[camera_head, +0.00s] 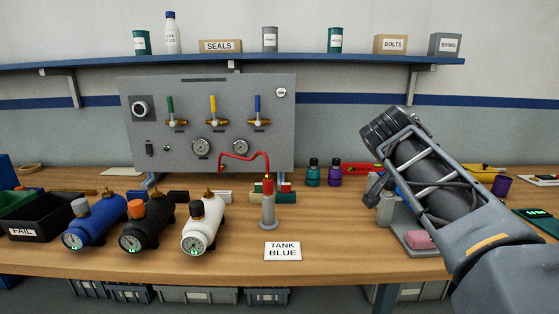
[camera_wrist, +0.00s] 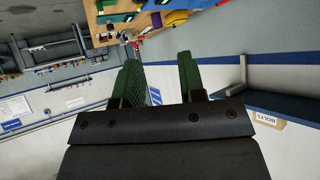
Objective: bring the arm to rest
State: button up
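My arm reaches up from the lower right of the head view, raised in front of the right part of the bench. Its dark wrist end is at the upper left of the arm, and the fingers cannot be made out there. In the wrist view my gripper (camera_wrist: 160,82) has two green fingers standing apart with nothing between them. It is open and empty, with the bench and room far beyond the fingertips.
The wooden bench (camera_head: 345,255) holds a blue tank (camera_head: 94,224), a black tank (camera_head: 147,226), a white tank (camera_head: 203,226) and a "TANK BLUE" card (camera_head: 283,251). A grey valve panel (camera_head: 190,110) stands behind. A wall shelf (camera_head: 300,58) runs above.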

jog(key=s+a+f+n+g+y+p, duration=0.1)
jog(key=s+a+f+n+y+p, duration=0.3)
jog(key=s+a+f+n+p, duration=0.1)
jog(key=s+a+f+n+g+y+p, duration=0.1)
jog(key=s+a+f+n+y+p, duration=0.3)
jog(key=s+p, duration=0.5)
jog(key=s+a+f+n, duration=0.1)
jog(key=a+f+n, duration=0.1)
jog(key=a+n, duration=0.1)
jog(key=shift+s+a+y, duration=0.2)
jog(key=shift+a+y, duration=0.05)
jog(key=shift+y, duration=0.15)
